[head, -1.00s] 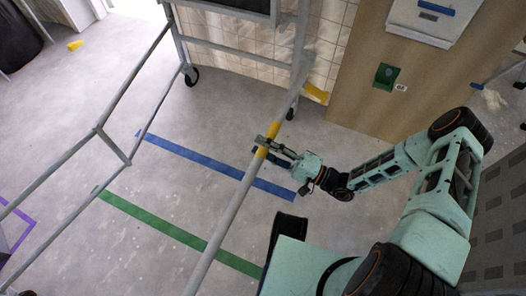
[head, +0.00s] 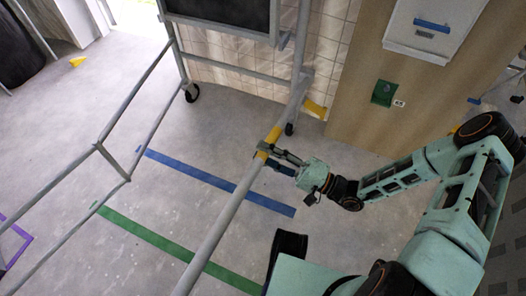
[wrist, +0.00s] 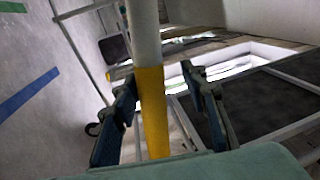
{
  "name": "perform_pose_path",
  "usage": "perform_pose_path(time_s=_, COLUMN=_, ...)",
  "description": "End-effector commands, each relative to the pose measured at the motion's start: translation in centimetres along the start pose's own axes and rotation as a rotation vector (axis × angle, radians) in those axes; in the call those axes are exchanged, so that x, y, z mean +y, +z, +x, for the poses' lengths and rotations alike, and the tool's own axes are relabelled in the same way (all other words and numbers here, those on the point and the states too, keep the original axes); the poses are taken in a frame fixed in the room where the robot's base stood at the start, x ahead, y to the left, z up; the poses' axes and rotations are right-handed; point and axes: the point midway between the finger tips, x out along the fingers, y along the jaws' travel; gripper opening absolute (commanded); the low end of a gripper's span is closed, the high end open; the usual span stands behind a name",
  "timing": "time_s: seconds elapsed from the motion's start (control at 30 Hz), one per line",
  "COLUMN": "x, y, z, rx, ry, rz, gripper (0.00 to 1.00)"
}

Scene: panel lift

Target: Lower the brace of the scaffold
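The scaffold's brace is a long grey tube (head: 228,208) with a yellow band (head: 270,143). It runs from the lower middle of the head view up to the scaffold's right upright. My gripper (head: 265,153) is at the yellow band. In the wrist view the grey tube (wrist: 146,35) and its yellow band (wrist: 152,110) run between the two dark fingers of my gripper (wrist: 160,105). A gap shows between the band and the right finger. The left finger is close beside the band, and I cannot tell if it touches. The tube's near end is out of view.
The scaffold frame's grey rails (head: 150,92) stand at left and back, with a black caster (head: 192,93). A blue strip (head: 215,183) and a green strip (head: 165,243) mark the floor. A wooden panel (head: 355,125) stands at the right. Floor at left is mostly clear.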

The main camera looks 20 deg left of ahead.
Motion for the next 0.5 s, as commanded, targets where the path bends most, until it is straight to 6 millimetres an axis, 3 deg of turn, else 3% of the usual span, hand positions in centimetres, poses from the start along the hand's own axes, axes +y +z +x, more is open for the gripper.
perform_pose_path(time_s=0.5, x=0.1, y=0.0, z=-3.8, rx=0.003, ry=0.002, rz=-0.002, gripper=0.39)
